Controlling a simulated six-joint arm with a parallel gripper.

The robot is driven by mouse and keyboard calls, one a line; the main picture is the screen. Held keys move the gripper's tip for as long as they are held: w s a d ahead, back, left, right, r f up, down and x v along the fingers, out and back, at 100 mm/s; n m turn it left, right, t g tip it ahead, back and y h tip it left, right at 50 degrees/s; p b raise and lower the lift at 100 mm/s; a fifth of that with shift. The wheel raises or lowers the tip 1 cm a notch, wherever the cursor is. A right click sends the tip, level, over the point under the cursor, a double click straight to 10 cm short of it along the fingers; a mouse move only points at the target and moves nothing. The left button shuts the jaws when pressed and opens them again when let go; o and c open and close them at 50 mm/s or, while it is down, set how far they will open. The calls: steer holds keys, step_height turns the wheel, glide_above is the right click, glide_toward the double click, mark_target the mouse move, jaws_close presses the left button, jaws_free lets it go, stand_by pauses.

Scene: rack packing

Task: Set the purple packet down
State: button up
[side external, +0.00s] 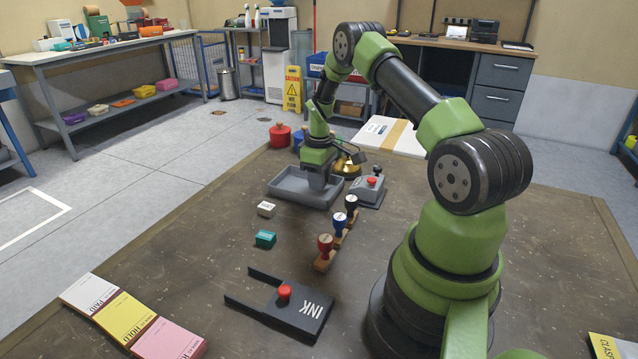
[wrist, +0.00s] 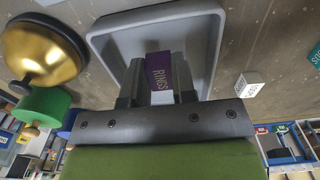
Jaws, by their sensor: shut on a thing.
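The purple packet (wrist: 158,76), marked "RINGS", is between the jaws of my gripper (wrist: 158,85) in the wrist view. My gripper is shut on it. In the side view my gripper (side external: 318,184) points down over the grey tray (side external: 285,190), and the packet is hidden behind the jaws there. The tray's rim (wrist: 207,20) surrounds the packet in the wrist view. I cannot tell whether the packet touches the tray floor.
A white box (side external: 266,209) and a teal box (side external: 265,239) lie in front of the tray. A stamp rack (side external: 336,240) and a grey device with a red button (side external: 369,190) stand right of it. A brass bell (wrist: 42,52) is close by.

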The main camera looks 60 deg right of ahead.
steer(key=shift+f, duration=0.7)
steer(key=shift+f, duration=0.2)
steer(key=o, duration=0.9)
steer(key=shift+r, duration=0.15)
